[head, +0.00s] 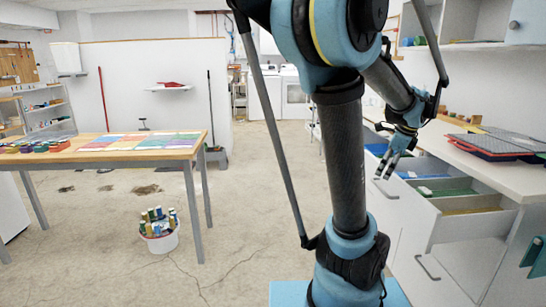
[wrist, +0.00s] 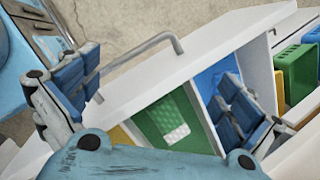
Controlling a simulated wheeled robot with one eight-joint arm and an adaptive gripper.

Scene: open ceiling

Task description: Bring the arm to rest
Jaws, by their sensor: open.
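My gripper (head: 388,166) hangs at the end of my blue and black arm, to the right of the arm's column. It is above the far part of an open white drawer (head: 487,226). In the wrist view my gripper (wrist: 155,108) has its two blue-padded fingers spread wide apart, with nothing between them. Behind the fingers are the drawer's white front with a bar handle (wrist: 150,45) and a green bin (wrist: 170,122) holding a small pale patterned piece.
A white counter (head: 500,178) with dark flat trays (head: 490,147) runs along the right. A wooden table (head: 125,152) with coloured sheets stands left. A white bucket (head: 159,240) of coloured cylinders is on the floor.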

